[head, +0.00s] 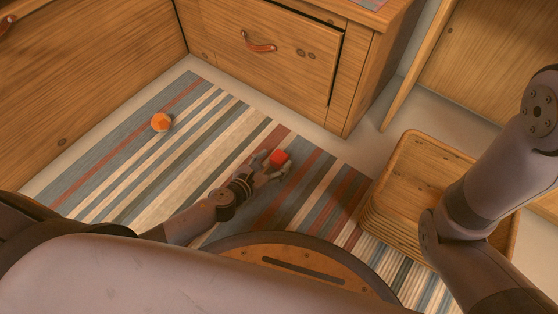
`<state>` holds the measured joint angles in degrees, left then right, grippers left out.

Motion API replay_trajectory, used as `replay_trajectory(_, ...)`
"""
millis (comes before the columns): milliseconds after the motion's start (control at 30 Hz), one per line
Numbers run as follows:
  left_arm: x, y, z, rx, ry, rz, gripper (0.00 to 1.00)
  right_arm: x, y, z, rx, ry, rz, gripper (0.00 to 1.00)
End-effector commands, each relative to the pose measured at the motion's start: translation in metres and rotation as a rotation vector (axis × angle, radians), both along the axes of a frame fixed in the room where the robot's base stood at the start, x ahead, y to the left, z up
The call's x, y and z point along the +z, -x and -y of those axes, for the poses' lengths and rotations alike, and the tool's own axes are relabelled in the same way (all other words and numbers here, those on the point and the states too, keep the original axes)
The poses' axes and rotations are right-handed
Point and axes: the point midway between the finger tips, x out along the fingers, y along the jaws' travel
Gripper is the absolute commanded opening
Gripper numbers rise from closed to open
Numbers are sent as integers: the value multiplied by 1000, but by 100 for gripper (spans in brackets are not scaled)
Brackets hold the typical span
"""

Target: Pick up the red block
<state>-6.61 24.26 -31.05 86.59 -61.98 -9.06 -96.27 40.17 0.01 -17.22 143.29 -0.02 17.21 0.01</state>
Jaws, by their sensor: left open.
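The red block (279,157) is small and sits over the striped rug (225,125), near the middle of the head view. My left gripper (275,161) is open, with its fingers on either side of the red block. I cannot tell whether the fingers touch it or whether the block rests on the rug. My right arm comes in from the right edge, and its gripper is out of view.
An orange round object (161,122) lies on the rug at the left. A wooden bin (408,160) stands at the right. Wooden cabinets with a leather pull (258,45) close off the back. The rug between the orange object and my left gripper is clear.

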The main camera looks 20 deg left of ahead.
Motion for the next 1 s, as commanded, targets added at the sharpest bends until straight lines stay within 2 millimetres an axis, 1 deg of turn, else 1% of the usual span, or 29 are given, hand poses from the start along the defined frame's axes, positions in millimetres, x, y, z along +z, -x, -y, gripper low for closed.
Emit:
replay_trajectory(33, -8, -9, 3, -2, 0, 3, 62, -10, 0, 0, 0, 0, 0, 40)
replay_trajectory(200, -14, -25, 8, 0, 1, 2, 62, -16, 0, 0, 0, 0, -1, 40)
replay_trajectory(467, -13, -27, 9, 0, 0, 0, 62, -16, 0, 0, 0, 0, -1, 40)
replay_trajectory(1000, -13, -27, 9, 0, 1, 1, 26, -16, -1, 0, 0, 0, -2, 40)
